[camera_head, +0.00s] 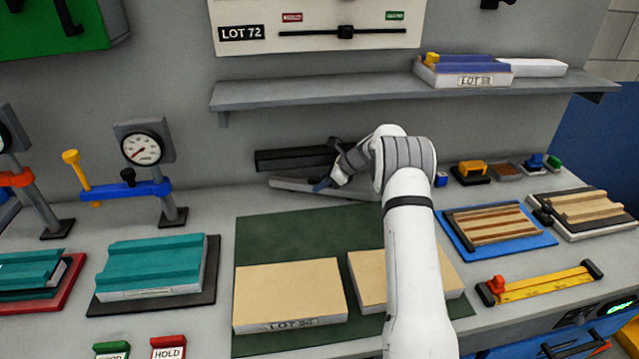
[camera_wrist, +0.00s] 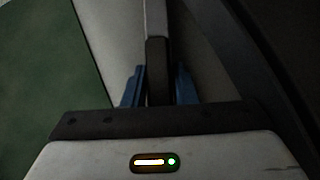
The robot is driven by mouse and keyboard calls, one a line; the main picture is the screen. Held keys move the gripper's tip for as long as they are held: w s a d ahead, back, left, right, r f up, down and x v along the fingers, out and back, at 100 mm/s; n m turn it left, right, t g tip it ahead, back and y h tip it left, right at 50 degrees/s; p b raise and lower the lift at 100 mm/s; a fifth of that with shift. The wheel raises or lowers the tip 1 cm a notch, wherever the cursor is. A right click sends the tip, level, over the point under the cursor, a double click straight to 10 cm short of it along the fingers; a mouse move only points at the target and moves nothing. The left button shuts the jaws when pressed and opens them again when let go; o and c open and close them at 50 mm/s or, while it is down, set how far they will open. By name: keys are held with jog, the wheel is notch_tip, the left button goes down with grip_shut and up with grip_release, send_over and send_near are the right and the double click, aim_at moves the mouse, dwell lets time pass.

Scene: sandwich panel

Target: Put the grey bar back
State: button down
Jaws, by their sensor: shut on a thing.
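The long light grey bar (camera_head: 290,184) lies along the back of the bench, behind the green mat (camera_head: 280,222) and in front of a dark rail-like block (camera_head: 292,159). My gripper (camera_head: 323,185) is shut on the bar near its middle; my arm comes in from the front right. In the wrist view, the bar (camera_wrist: 156,18) runs up from between the blue fingers (camera_wrist: 159,88), with a dark part (camera_wrist: 157,62) of it between them. I cannot tell whether the bar touches the bench. My wrist hides part of the dark block's right end.
Two beige panels (camera_head: 290,295) lie on the mat's front. A dial gauge (camera_head: 142,148) with a blue clamp stands left. A shelf (camera_head: 330,92) overhangs the back. A blue tray (camera_head: 455,246) and a yellow level (camera_head: 540,283) are right. The mat's back left is clear.

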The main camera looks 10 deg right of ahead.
jog(key=c, duration=1.6)
grip_release()
jog(key=shift+f, duration=0.15)
jog(key=o, duration=0.4)
jog(key=shift+o, duration=0.2)
